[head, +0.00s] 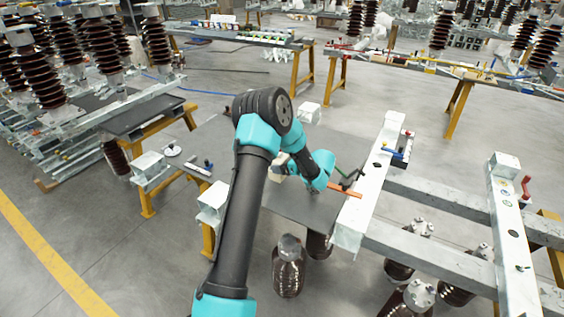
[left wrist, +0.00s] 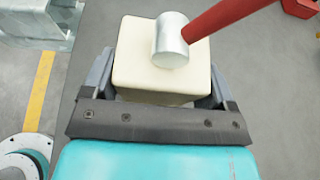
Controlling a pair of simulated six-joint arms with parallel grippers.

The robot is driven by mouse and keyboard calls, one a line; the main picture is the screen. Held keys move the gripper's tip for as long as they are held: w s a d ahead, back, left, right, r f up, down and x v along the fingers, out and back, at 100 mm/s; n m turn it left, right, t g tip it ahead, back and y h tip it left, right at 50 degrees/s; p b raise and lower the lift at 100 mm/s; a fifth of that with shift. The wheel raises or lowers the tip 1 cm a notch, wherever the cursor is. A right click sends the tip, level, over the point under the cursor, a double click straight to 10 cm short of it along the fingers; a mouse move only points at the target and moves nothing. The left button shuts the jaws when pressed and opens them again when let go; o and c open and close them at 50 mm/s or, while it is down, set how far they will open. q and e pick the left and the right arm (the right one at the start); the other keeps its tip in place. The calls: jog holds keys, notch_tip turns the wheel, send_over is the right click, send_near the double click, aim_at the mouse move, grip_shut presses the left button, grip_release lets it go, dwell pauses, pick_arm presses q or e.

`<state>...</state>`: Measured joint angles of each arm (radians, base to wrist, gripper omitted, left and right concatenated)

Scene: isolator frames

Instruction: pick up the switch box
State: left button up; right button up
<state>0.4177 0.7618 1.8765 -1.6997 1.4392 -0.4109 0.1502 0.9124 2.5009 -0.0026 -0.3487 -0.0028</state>
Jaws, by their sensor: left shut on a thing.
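The switch box appears to be the cream block (left wrist: 135,55) in the left wrist view, seen close up between the fingers of my left gripper (left wrist: 158,80). The gripper is shut on it, one finger on each side. A silver cylinder (left wrist: 170,45) with a red bar (left wrist: 225,15) lies over the top of the block in that view; whether they are joined to it I cannot tell. In the head view a small part of the cream block (head: 277,162) shows beside my left wrist, above the dark table surface. My right gripper is not in view.
The dark table top (head: 290,205) lies below the arm. A white steel beam (head: 368,190) stands along its right side, with an orange bar (head: 345,189) by it. Brown insulators (head: 288,268) stand on the floor in front.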

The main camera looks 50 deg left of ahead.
pick_arm(q)
jog(key=s+d+r, duration=0.1)
jog(key=s+d, duration=0.7)
jog(key=d, duration=0.1)
jog(key=shift+s, duration=0.2)
jog(key=shift+d+r, duration=0.1)
